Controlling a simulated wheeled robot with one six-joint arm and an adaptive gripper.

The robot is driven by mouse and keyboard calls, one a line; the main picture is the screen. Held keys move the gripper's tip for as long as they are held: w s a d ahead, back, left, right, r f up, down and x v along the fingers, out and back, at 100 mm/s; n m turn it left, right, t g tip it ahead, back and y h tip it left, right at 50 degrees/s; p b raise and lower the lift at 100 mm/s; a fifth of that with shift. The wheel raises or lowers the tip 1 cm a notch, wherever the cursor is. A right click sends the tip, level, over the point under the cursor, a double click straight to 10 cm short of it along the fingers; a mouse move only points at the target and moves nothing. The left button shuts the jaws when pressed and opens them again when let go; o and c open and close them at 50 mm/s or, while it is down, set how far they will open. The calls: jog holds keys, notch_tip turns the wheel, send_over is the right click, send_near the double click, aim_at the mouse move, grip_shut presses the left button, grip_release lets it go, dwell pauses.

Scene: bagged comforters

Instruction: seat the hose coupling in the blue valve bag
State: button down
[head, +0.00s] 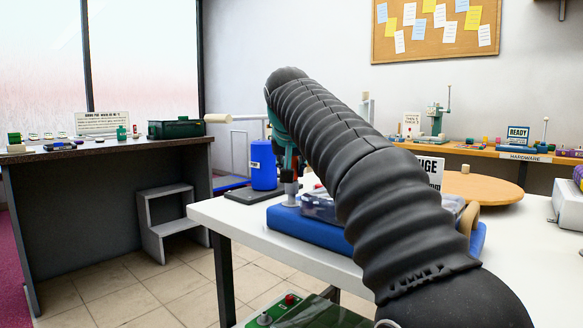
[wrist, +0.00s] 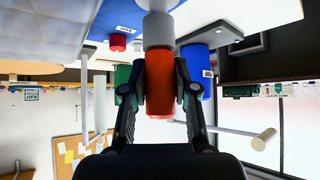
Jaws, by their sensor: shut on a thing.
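The hose coupling (wrist: 160,85) shows in the wrist view as an orange cylinder with a grey collar (wrist: 158,32). My gripper (wrist: 158,94) is shut on its orange part, one finger on each side. The blue valve bag (head: 312,226) lies on the white table in the head view, and its blue surface also shows at the top of the wrist view (wrist: 125,14). A grey part (head: 291,190) stands upright just above the bag's left end, below my gripper. Whether the coupling's lower end is seated or only touching cannot be told. My arm hides much of the bag.
A labelled blue cylinder (head: 263,165) stands on a dark plate behind the bag. A clear-topped package (head: 320,207) lies beside my arm. A round wooden board (head: 488,190) is at the right. The white table's (head: 235,222) front left is bare.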

jog(key=shift+f+b, duration=0.8)
jog(key=shift+f, duration=0.35)
dwell(0.6)
jog(key=shift+c, duration=0.9)
grip_release()
jog(key=w+r+p+v, duration=0.1)
jog(key=p+v, duration=0.3)
jog(key=v, duration=0.2)
jog(key=shift+r, duration=0.2)
dwell(0.7)
jog(key=shift+s, duration=0.2)
jog(key=v, duration=1.2)
